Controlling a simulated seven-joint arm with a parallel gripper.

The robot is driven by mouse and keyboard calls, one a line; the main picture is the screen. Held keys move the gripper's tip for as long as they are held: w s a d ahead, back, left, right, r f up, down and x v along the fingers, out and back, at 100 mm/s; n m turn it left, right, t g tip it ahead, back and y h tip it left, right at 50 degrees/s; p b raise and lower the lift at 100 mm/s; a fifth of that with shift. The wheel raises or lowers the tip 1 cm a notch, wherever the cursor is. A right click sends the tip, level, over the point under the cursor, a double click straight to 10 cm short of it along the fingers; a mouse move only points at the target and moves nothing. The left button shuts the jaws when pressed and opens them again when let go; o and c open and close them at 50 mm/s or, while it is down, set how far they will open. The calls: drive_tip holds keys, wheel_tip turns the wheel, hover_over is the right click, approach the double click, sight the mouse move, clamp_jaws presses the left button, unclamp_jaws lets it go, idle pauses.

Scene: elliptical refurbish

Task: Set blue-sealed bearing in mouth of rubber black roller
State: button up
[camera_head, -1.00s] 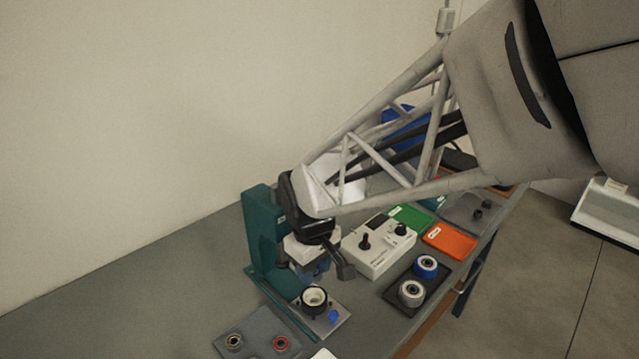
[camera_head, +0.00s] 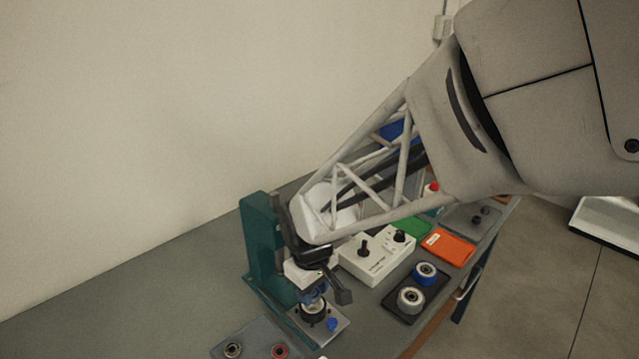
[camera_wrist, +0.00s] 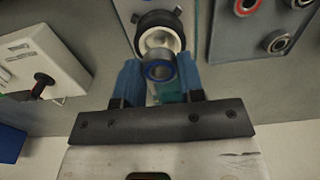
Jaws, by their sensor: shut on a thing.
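My gripper (camera_wrist: 159,76) is shut on the blue-sealed bearing (camera_wrist: 158,70), a small metal ring with a blue seal, held between its blue fingers. In the head view my gripper (camera_head: 317,292) is low over the black roller (camera_head: 314,312), and the bearing cannot be made out there. The roller stands upright in the press's base, with a black outer ring and a pale bore. In the wrist view the roller (camera_wrist: 148,20) lies just beyond the bearing, which overlaps the near side of its mouth. I cannot tell whether they touch.
The green press column (camera_head: 260,235) stands close behind my gripper. A blue knob (camera_head: 333,324) is on the press base. A white control box (camera_head: 375,262) is to the right. A dark tray (camera_head: 402,318) holds two wheels. A grey tray (camera_head: 252,336) with other bearings lies front left.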

drive_tip(key=shift+f, duration=0.75)
drive_tip(key=shift+f, duration=0.55)
idle(1.4)
drive_tip(key=o, duration=0.6)
drive_tip(key=shift+o, duration=0.2)
drive_tip(key=shift+r, duration=5.45)
drive_tip(key=s+d+r+m+t, duration=0.1)
drive_tip(key=s+d+r+m, duration=0.2)
drive_tip(key=s+d, duration=0.3)
drive_tip(key=s+d+r+m+t, duration=0.1)
drive_tip(key=s+d+r+m, duration=0.2)
drive_tip(key=d, duration=1.2)
drive_tip(key=shift+s+r+m+t, duration=0.35)
drive_tip(key=shift+s+m, duration=1.25)
drive_tip(key=shift+s, duration=0.45)
